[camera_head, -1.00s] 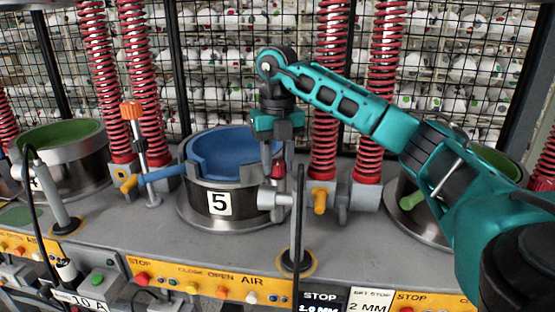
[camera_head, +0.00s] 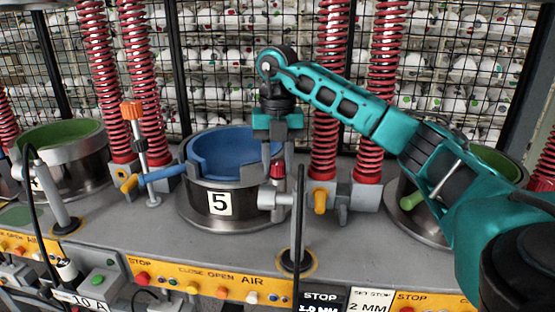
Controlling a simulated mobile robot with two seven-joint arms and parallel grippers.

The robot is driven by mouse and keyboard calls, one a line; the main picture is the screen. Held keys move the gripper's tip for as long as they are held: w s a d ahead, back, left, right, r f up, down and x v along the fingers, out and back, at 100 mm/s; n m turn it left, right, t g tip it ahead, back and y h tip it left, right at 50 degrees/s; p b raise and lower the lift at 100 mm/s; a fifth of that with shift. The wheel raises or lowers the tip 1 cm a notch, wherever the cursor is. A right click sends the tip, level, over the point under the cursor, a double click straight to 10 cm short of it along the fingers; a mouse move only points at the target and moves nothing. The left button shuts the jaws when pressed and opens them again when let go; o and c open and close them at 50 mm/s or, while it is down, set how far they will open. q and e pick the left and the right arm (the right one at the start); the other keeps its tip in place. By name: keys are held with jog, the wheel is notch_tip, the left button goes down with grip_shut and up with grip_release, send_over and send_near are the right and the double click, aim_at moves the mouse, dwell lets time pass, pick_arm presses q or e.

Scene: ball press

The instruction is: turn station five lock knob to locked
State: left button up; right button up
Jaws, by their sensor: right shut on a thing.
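Station five is a round steel pot (camera_head: 240,205) with a "5" label and a blue inner ring (camera_head: 222,152). A small red knob (camera_head: 277,171) sits at the pot's right side, above a grey metal bracket. My right gripper (camera_head: 277,163) points straight down and is shut on the red knob, with a finger at its left and right sides. The knob's lower part and any lock marking cannot be made out. My left gripper is not in view.
A blue handle (camera_head: 161,174) sticks out left of the pot. A yellow button panel (camera_head: 205,284) runs along the front.

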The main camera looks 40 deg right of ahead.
jog(key=o, duration=1)
jog(key=shift+o, duration=0.2)
